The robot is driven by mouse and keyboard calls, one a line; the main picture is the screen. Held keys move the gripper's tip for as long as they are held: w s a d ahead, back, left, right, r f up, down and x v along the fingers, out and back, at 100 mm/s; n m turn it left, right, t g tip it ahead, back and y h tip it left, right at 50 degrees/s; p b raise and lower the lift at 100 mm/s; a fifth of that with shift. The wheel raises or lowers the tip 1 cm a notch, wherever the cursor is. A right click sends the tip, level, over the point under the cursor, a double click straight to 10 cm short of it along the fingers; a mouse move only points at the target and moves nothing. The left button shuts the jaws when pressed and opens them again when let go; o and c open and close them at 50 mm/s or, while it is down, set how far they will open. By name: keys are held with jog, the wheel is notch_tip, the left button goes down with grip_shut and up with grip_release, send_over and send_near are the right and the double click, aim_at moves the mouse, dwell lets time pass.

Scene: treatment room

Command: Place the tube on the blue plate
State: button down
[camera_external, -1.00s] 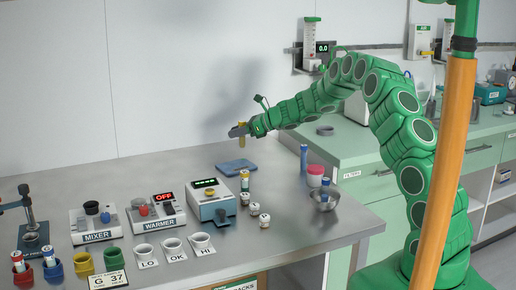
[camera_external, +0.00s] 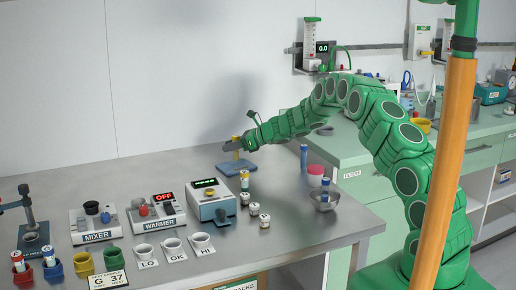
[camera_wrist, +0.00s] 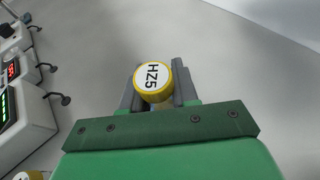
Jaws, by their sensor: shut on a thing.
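In the external view the tube (camera_external: 236,155) is upright below the fingers, over the blue plate (camera_external: 240,168). The plate lies flat on the steel bench, partly covered by the tube from this side. I cannot tell whether the tube's bottom touches the plate. The plate does not show in the wrist view, where the cap and gripper block the view below.
A white and blue device (camera_external: 210,199) with a green display stands just in front of the plate. A yellow-topped tube (camera_external: 244,180) and several small vials (camera_external: 254,208) are to its right. A metal bowl (camera_external: 325,200) sits farther right. The bench behind and left is clear.

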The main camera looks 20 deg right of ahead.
jog(key=shift+f, duration=0.85)
jog(key=shift+f, duration=0.1)
jog(key=c, duration=0.9)
grip_release()
jog(key=shift+o, duration=0.2)
jog(key=shift+r, duration=0.2)
jog(key=v, duration=1.2)
